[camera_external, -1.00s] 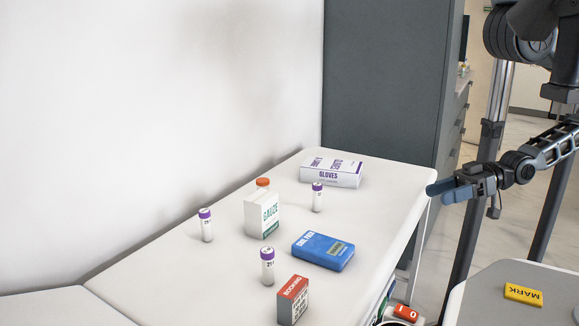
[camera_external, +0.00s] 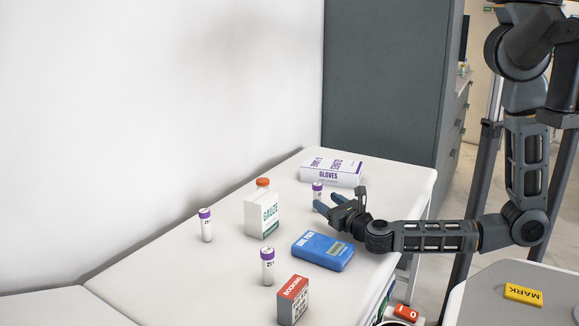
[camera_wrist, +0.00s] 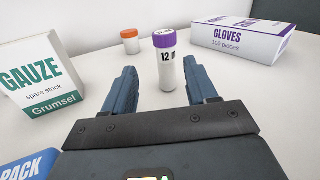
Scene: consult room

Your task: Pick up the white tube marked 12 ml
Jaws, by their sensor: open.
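The white tube marked 12 ml (camera_wrist: 166,70) has a purple cap and stands upright on the white couch top. In the wrist view it is between and just beyond the fingertips of my gripper (camera_wrist: 160,80), which is open and empty. In the external view the same tube (camera_external: 317,187) shows its cap and upper part; my gripper (camera_external: 326,204) hides its lower part. I cannot tell whether a finger touches it.
A gauze box (camera_external: 262,215) stands left of my gripper, with an orange-capped bottle (camera_wrist: 130,41) behind. A gloves box (camera_external: 331,170) lies beyond the tube. A blue pack (camera_external: 322,250) lies nearer. Two other purple-capped tubes (camera_external: 206,225) (camera_external: 268,266) and a red-topped box (camera_external: 293,299) stand apart.

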